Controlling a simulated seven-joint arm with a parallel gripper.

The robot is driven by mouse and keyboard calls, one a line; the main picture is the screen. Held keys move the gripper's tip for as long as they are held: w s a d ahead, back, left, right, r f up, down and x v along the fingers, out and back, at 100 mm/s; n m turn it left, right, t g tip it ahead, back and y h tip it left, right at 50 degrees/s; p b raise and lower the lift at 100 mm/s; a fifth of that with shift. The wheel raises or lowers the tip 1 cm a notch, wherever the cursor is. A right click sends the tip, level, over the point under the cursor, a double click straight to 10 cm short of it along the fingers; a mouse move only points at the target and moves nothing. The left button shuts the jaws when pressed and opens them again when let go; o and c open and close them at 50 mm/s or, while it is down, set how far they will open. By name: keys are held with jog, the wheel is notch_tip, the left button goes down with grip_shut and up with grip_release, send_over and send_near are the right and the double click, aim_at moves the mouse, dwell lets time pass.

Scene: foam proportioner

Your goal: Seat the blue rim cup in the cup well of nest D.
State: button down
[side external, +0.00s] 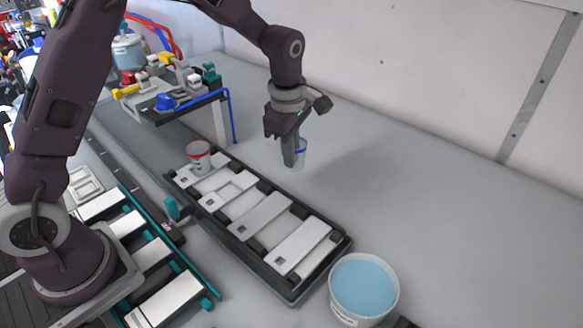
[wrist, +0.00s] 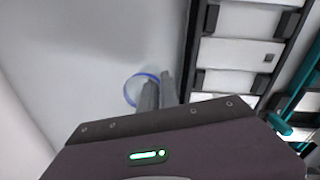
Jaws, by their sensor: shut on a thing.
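The blue rim cup (side external: 301,157) is a small pale cup with a blue rim. My gripper (side external: 291,155) is shut on its wall and holds it beyond the far long side of the black nest rack (side external: 291,293). The cup looks upright and seems raised above the grey table. In the wrist view the cup's blue rim ring (wrist: 130,88) shows left of my fingertips (wrist: 158,92), which hide part of it. The rack carries several white nest plates (side external: 262,220) in a row. I cannot read their letters, so I cannot tell which is nest D.
A red rim cup (side external: 199,157) stands at the rack's far-left end. A tub of blue liquid (side external: 363,287) stands beside the near-right end. A raised bench with fittings (side external: 175,105) and blue hose is behind left. The table right of the rack is clear.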

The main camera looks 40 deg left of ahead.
notch_tip(320, 180, up, 4)
jog(key=shift+r, duration=0.1)
jog(key=s+a+f+n, duration=0.1)
jog(key=s+n, duration=0.1)
jog(key=s, duration=0.2)
jog(key=s+a+n, duration=0.2)
jog(key=s, duration=0.3)
jog(key=s+a+f+n, duration=0.1)
jog(key=s+a+n, duration=0.1)
jog(key=s, duration=0.3)
jog(key=shift+f, duration=0.7)
jog(key=shift+f, duration=0.1)
jog(key=shift+f, duration=0.85)
